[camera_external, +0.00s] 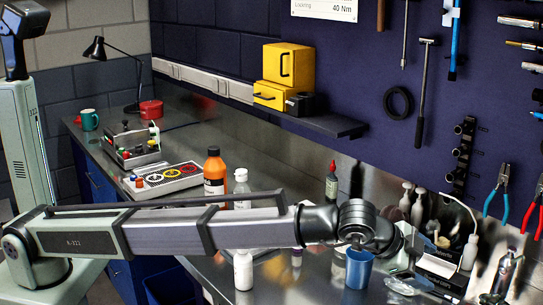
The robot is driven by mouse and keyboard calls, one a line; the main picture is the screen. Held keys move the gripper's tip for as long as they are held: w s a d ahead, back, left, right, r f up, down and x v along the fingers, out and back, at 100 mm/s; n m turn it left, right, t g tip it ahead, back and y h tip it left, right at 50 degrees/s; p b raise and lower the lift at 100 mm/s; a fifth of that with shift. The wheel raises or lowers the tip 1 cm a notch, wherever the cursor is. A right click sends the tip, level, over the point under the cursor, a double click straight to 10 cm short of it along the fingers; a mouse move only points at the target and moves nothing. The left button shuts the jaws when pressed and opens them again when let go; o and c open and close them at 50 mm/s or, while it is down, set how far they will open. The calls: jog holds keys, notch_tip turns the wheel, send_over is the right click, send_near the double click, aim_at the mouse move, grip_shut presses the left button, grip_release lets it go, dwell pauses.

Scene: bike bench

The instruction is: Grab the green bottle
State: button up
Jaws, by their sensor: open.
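My gripper (357,243) is at the end of the arm, below the dark wrist joint and just above a blue cup (358,270). Its fingers are small and hard to make out, but it is open. It is in front of the dark bottle and to its right in the picture, apart from it.
An orange bottle (214,172) and white bottles (243,270) stand around my forearm. A shelf (335,125) overhangs the bench; tools hang at right.

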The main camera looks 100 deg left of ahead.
jog(key=s+a+r+m+g+h, duration=0.1)
jog(key=s+a+g+h, duration=0.25)
jog(key=a, duration=1.05)
jog(key=s+a+r+m+g+h, duration=0.1)
jog(key=s+a+g+h, duration=0.3)
jog(key=a, duration=1)
jog(key=f, duration=0.2)
jog(key=w+d+f+t+y, duration=0.1)
jog(key=f, duration=0.2)
jog(key=w+f+y, duration=0.1)
jog(key=f, duration=0.2)
jog(key=shift+d+t, duration=0.15)
jog(key=shift+t, duration=0.1)
jog(key=shift+d+x, duration=0.15)
jog(key=shift+x, duration=1.2)
jog(key=shift+d+x, duration=0.1)
jog(key=shift+x, duration=1.3)
jog(key=shift+w+r, duration=0.1)
jog(key=shift+r, duration=0.05)
jog(key=c, duration=1.1)
